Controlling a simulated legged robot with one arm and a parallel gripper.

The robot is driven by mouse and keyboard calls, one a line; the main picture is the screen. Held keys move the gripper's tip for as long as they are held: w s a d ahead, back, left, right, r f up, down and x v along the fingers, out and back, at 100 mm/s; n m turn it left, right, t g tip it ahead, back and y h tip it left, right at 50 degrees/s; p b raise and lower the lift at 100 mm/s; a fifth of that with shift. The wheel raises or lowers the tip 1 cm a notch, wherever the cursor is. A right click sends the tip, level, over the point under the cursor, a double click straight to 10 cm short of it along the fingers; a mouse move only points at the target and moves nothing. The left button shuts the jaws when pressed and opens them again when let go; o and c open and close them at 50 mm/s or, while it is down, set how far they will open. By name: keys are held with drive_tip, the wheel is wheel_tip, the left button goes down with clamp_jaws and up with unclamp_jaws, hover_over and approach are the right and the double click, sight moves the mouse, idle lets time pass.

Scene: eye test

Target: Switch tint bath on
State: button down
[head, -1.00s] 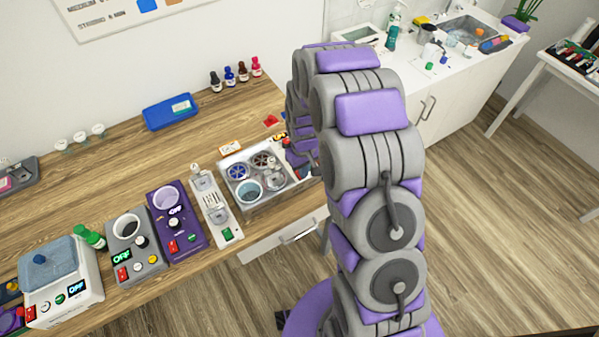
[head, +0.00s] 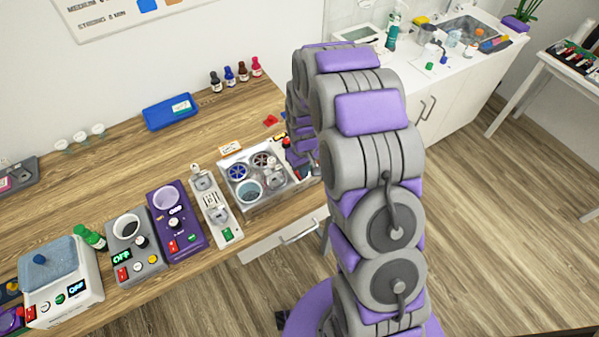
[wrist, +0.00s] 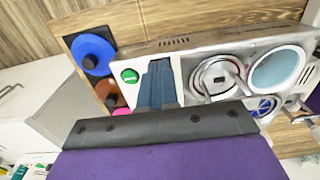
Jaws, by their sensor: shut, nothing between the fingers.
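The metal unit with several round wells, which I take for the tint bath (head: 232,188), stands near the bench's front edge. One well holds pale blue liquid. In the wrist view, the tint bath (wrist: 210,44) has a white end panel with a round green button (wrist: 130,76). My gripper (wrist: 157,68) is shut and empty, its blue-grey fingers over this panel, just right of the button. Whether they touch the panel cannot be told. In the head view, my gripper is mostly hidden behind my arm, at the unit's right end. I see no readable on or off sign on the unit.
Left of it stand a slim white device (head: 215,205), a purple device (head: 177,222), a grey device (head: 135,250) and a white lidded device (head: 62,284); lit displays there read OFF. A blue tray (head: 170,112) and small bottles (head: 236,74) are behind. Coloured discs (wrist: 92,54) lie beside the panel.

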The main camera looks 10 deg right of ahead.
drive_tip(key=shift+f, duration=0.85)
idle(0.7)
wheel_tip(320, 180, up, 7)
drive_tip(key=p, duration=0.1)
idle(0.9)
idle(0.4)
drive_tip(key=s+r+m+b, duration=0.2)
drive_tip(key=s+r+b, duration=0.2)
drive_tip(key=s+r, duration=0.8)
drive_tip(key=s+m+g+b, duration=0.1)
drive_tip(key=s+b, duration=0.3)
drive_tip(key=s, duration=1.8)
drive_tip(key=shift+s+r+m+g, duration=0.15)
drive_tip(key=shift+r+m+g, duration=0.15)
drive_tip(key=shift+g, duration=0.1)
